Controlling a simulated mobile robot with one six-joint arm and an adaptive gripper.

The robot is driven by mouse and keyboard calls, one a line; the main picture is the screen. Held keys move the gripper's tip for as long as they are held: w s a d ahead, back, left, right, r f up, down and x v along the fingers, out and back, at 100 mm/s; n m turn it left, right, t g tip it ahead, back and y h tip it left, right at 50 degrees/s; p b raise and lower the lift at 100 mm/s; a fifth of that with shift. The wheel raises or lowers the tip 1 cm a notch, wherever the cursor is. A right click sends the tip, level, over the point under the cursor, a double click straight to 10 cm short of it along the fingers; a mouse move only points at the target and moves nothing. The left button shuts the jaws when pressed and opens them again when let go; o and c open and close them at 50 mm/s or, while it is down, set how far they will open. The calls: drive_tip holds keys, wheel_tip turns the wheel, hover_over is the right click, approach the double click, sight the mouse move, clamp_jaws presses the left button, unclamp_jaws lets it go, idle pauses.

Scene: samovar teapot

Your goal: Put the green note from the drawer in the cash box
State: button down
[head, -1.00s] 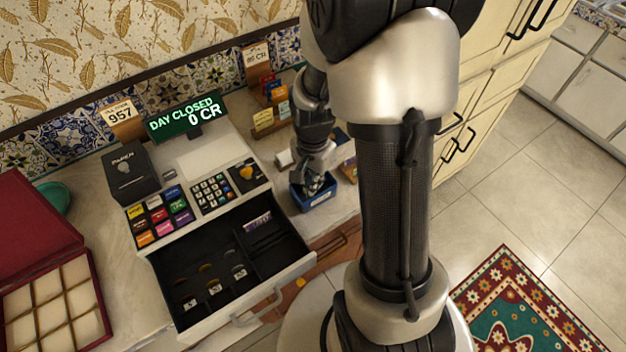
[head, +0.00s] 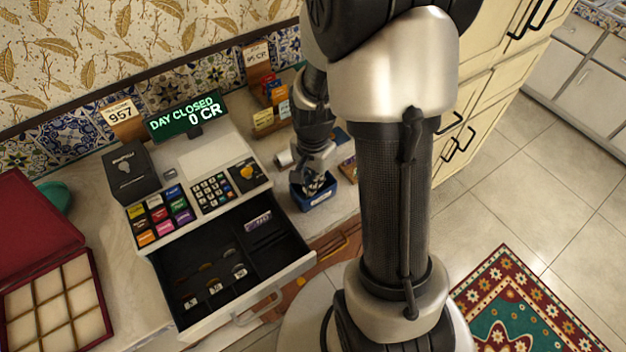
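The register's cash drawer (head: 285,277) is pulled open. It holds several coins in front compartments and a purplish note (head: 258,222) at the back. I see no green note in the drawer. A small open blue box (head: 318,199), apparently the cash box, stands on the counter right of the register. My gripper (head: 315,185) points down at the blue box, its fingers at or inside the opening. The fingers are small and dark here, so I cannot tell whether they are open or hold anything. My arm and gripper hide part of the box.
The register display (head: 187,118) reads "DAY CLOSED 0 CR". A black printer (head: 131,171) stands left of it, and a card rack (head: 270,118) stands behind the box. An open red case (head: 50,300) with empty compartments lies at the left.

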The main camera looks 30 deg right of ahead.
drive_tip(key=c, duration=1.7)
unclamp_jaws()
drive_tip(key=shift+o, duration=0.2)
drive_tip(key=o, duration=0.4)
drive_tip(key=shift+c, duration=0.2)
drive_tip(key=shift+r+p, duration=2.95)
drive_tip(key=shift+r, duration=0.6)
